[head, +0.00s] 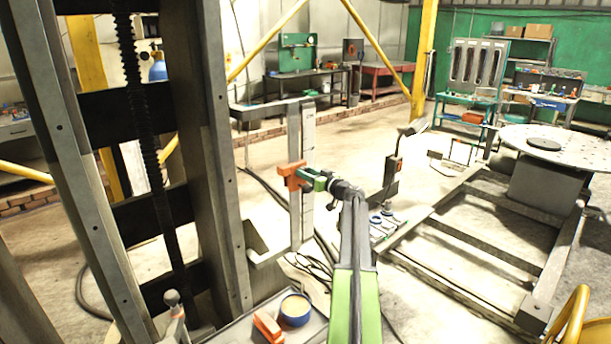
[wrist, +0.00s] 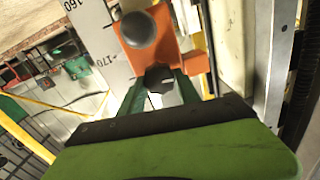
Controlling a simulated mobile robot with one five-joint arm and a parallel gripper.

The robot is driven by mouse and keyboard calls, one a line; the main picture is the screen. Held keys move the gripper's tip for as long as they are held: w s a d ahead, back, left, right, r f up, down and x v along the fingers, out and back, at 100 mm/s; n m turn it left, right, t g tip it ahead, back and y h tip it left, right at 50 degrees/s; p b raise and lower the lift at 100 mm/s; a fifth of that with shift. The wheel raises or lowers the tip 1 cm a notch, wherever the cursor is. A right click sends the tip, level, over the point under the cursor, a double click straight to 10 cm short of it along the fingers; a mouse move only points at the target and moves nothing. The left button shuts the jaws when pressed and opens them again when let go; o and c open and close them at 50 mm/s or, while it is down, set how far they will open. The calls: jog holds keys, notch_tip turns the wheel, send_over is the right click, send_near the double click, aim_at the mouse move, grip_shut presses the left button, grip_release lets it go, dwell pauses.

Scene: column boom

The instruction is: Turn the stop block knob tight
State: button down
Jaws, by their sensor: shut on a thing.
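The orange stop block (head: 292,178) sits on the upright scale bar (head: 308,135), around its mid-height. In the wrist view the stop block (wrist: 158,45) fills the upper middle, with a grey rounded ball or button (wrist: 138,29) on it. A black knob (wrist: 158,78) stands out from the block's lower part. My gripper (head: 306,177) reaches the block from the right in the head view. In the wrist view its green fingers (wrist: 158,92) are closed around the knob. The fingers and palm hide part of the knob. I cannot tell how tight it is.
The scale (wrist: 97,35) shows marks 160 and 170. A grey column (head: 205,130) with a dark screw stands at left. A tray (head: 225,338) below holds a round tub (head: 295,309) and an orange block (head: 268,326). A floor frame (head: 490,240) lies at right.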

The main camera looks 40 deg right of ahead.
jog(key=m, duration=0.4)
jog(key=shift+w+r, duration=0.1)
jog(key=m, duration=0.3)
jog(key=shift+d+m, duration=0.1)
jog(key=shift+m, duration=0.3)
jog(key=m, duration=0.4)
jog(key=shift+d+f+m, duration=0.1)
jog(key=shift+f+m, duration=0.1)
jog(key=shift+m, duration=1.8)
jog(key=c, duration=0.9)
grip_release()
jog(key=shift+o, duration=0.2)
